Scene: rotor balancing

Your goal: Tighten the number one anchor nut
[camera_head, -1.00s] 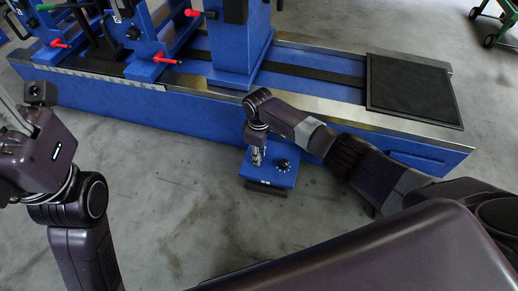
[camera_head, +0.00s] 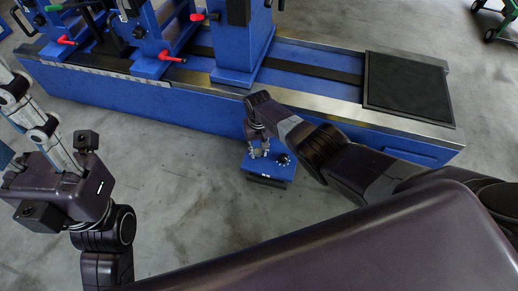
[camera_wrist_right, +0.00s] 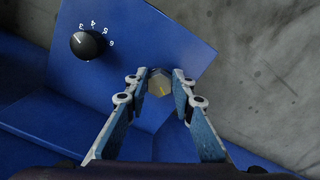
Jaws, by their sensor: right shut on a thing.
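The anchor nut (camera_wrist_right: 160,84) is a grey hexagon with a yellow mark, at the right wrist view's centre. It sits on a blue anchor block (camera_wrist_right: 150,30), which also shows low beside the machine in the head view (camera_head: 284,173). My right gripper (camera_wrist_right: 160,76) is shut on the nut, with one finger on each side; in the head view the right gripper (camera_head: 258,153) points down at the block. I see no number on the nut. My left gripper (camera_head: 30,115) is at the left edge, away from the block, its fingertips not clearly shown.
A black dial (camera_wrist_right: 88,44) with white numerals is on the block, next to the nut. The long blue machine bed (camera_head: 180,112) stands right behind the block, with blue uprights (camera_head: 243,50) and a black mat (camera_head: 408,88). Grey floor (camera_head: 190,190) is clear in front.

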